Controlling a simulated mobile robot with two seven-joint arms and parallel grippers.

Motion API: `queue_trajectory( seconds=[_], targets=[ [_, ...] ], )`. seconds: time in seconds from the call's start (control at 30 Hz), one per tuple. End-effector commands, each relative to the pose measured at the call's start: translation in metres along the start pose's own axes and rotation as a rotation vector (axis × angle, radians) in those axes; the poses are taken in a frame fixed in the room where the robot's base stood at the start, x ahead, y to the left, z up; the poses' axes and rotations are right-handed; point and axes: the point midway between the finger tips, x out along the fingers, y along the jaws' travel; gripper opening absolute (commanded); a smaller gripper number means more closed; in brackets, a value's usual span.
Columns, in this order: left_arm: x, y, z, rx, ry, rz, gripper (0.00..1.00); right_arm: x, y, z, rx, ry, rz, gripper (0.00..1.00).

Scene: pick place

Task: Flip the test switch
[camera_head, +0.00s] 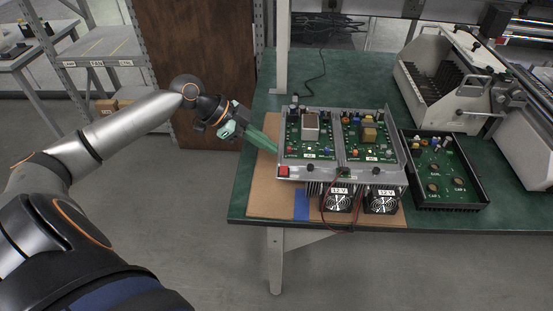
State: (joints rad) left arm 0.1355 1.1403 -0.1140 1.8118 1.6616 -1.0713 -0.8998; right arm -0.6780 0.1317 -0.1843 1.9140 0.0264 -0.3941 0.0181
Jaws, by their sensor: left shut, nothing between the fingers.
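A red switch (284,170) sits on the front left corner of a grey test fixture (342,173) on the green workbench. The fixture carries two green circuit boards (310,148) side by side. My left gripper (271,147) has green fingers, shut with nothing between them. Its fingertips are at the fixture's left edge, above and slightly left of the red switch in the picture. I cannot tell whether they touch the fixture. The switch is in plain sight, but its position is too small to read. My right gripper is not in view.
Two fans (337,200) marked 12 V stand at the fixture's front, with a red wire. A brown mat (262,190) with blue tape lies beneath. A black tray (462,190) holding another board is to the right, and grey machines (438,80) stand behind. A shelf (100,45) is at left.

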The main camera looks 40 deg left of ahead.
Motion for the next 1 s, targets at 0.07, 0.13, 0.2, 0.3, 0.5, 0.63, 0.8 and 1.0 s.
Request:
queue_trajectory(
  seconds=[0.07,0.13,0.2,0.3,0.5,0.63,0.8,1.0],
  targets=[
    [0.016,-0.001,-0.003,-0.001,0.007,0.0,0.0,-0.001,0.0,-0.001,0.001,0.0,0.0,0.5],
    [0.03,0.0,-0.003,0.001,0.006,0.0,0.0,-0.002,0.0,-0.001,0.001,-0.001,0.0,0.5],
    [0.039,0.0,0.008,-0.003,0.0,0.0,0.0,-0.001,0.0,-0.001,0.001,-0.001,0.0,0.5],
    [0.049,0.0,0.018,-0.003,0.0,0.001,0.0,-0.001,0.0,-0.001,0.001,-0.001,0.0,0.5],
    [0.057,0.0,0.027,0.0,0.0,0.0,0.0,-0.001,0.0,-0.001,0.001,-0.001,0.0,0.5],
    [0.058,0.0,0.028,0.001,0.0,0.0,0.0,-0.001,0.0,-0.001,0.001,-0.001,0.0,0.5],
    [0.058,0.0,0.028,0.001,0.0,0.0,0.0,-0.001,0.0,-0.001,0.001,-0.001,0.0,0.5],
    [0.065,-0.005,0.035,-0.024,0.001,0.019,0.0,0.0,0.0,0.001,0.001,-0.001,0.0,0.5]
  ],
)
